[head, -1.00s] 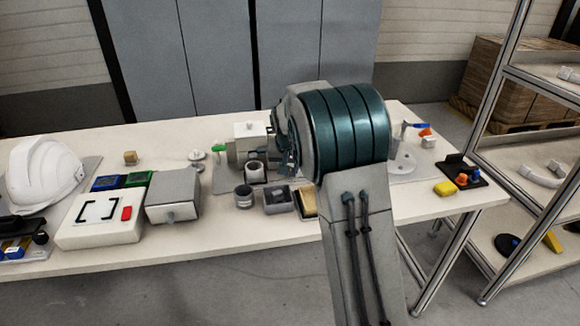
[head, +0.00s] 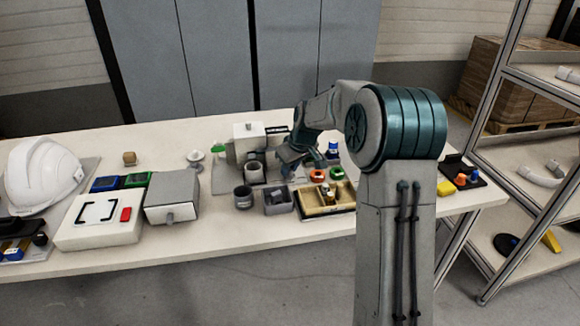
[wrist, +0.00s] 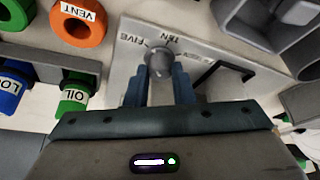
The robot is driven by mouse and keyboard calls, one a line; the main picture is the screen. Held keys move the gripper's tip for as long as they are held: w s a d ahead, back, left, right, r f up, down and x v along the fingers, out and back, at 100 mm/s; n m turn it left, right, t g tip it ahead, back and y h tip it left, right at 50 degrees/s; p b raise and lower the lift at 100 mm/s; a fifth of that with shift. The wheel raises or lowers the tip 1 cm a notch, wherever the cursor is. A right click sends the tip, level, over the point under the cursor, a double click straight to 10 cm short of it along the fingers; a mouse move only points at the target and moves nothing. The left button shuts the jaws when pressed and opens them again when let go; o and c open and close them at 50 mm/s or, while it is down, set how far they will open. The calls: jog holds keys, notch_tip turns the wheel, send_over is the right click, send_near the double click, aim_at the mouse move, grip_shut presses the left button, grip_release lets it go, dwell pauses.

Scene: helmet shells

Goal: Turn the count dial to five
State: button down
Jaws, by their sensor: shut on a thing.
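The count dial (wrist: 160,66) is a round grey knob on a pale panel (wrist: 125,58) in the wrist view. The panel reads FIVE to the left of the knob and TEN above it; a third label to the right is too blurred to read. My gripper (wrist: 160,84) is shut on the dial, one blue finger on each side of it. I cannot tell which label the dial points to. In the head view my gripper (head: 290,158) is at the right side of the cream machine (head: 249,131), and the dial is hidden there.
A black handle (wrist: 222,68) sits right of the dial. Orange VENT ring (wrist: 78,22), blue and green labelled parts lie to the left. In the head view, a grey cup (head: 243,196), a small bin (head: 278,200) and a wooden tray (head: 325,210) stand in front.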

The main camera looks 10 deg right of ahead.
jog(key=shift+d+n+g+y+p, duration=0.1)
jog(key=shift+n+g+y+p, duration=0.3)
jog(key=shift+n, duration=1.3)
jog(key=shift+y, duration=0.3)
jog(key=c, duration=1.2)
grip_release()
jog(key=shift+c, duration=0.2)
jog(key=shift+r, duration=0.1)
jog(key=v, duration=1.3)
jog(key=shift+r+p, duration=0.35)
jog(key=shift+p, duration=0.1)
